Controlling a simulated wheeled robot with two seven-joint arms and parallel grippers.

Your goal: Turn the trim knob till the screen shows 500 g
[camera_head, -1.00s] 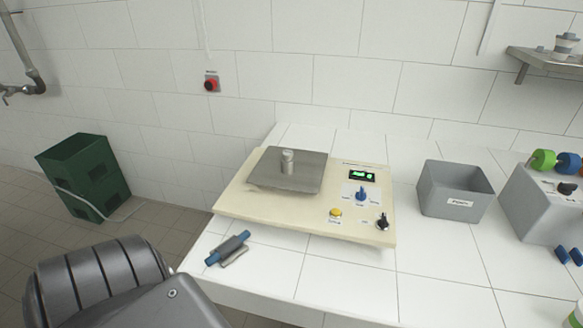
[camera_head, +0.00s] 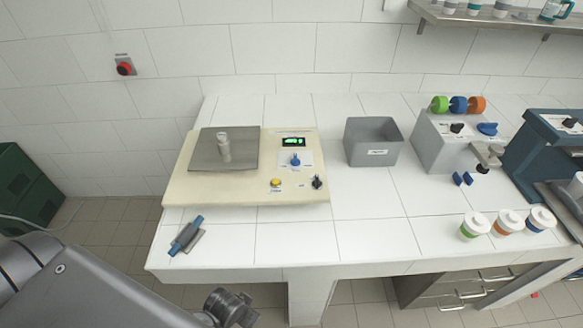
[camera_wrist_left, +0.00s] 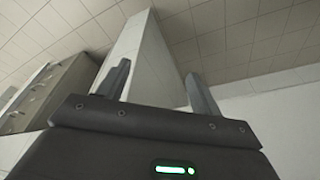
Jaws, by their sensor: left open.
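I cannot tell which knob is the trim knob. My left gripper (camera_head: 236,308) is below the counter's front edge, away from the scale. In the left wrist view its fingers (camera_wrist_left: 158,85) are apart and empty.
A blue-handled tool (camera_head: 186,235) lies at the counter's front left. A grey bin (camera_head: 373,142) stands right of the scale, then a grey machine (camera_head: 455,140) with coloured rollers. Several lidded cups (camera_head: 507,224) stand at front right. The middle front of the counter is clear.

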